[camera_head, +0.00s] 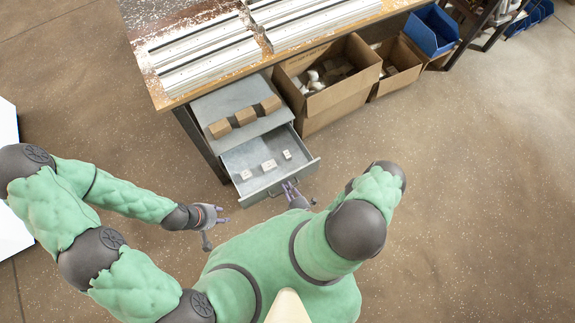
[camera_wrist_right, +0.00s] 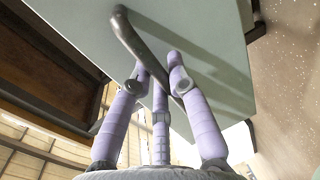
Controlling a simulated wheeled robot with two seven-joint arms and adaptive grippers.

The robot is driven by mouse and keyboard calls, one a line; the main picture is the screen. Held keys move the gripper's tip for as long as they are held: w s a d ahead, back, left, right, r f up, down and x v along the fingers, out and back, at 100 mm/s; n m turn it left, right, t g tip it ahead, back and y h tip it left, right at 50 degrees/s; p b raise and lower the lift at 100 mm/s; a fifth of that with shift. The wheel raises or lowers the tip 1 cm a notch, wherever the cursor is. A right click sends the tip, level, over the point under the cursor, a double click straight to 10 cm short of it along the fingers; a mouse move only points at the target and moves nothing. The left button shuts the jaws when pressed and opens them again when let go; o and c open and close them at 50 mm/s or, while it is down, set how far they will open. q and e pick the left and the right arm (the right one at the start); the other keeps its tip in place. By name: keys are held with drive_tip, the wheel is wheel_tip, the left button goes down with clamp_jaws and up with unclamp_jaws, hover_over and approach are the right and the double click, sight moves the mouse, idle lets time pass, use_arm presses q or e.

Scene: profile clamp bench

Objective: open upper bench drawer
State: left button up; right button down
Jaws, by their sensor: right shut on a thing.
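The pulled-out grey metal drawer (camera_head: 258,157) stands open below the bench, with several small white boxes in its tray. Its dark bar handle (camera_wrist_right: 131,40) crosses the pale front panel (camera_wrist_right: 205,35) in the right wrist view. My right gripper (camera_head: 291,188) is at the drawer front, and its lilac fingers (camera_wrist_right: 160,80) are shut on the handle. My left gripper (camera_head: 223,213) is apart from the drawer, to its lower left, empty with its fingers spread. The handle is mostly hidden by my right gripper in the head view.
A grey surface (camera_head: 208,106) above the drawer carries brown blocks (camera_head: 245,116). The bench top (camera_head: 158,94) holds metal profiles (camera_head: 203,52). Cardboard boxes (camera_head: 331,101) stand close right of the drawer, with a blue bin (camera_head: 432,30) beyond. Floor to the right is clear.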

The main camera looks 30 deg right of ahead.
drive_tip(key=c, duration=1.2)
unclamp_jaws()
drive_tip(key=shift+o, duration=0.2)
drive_tip(key=v, duration=1.2)
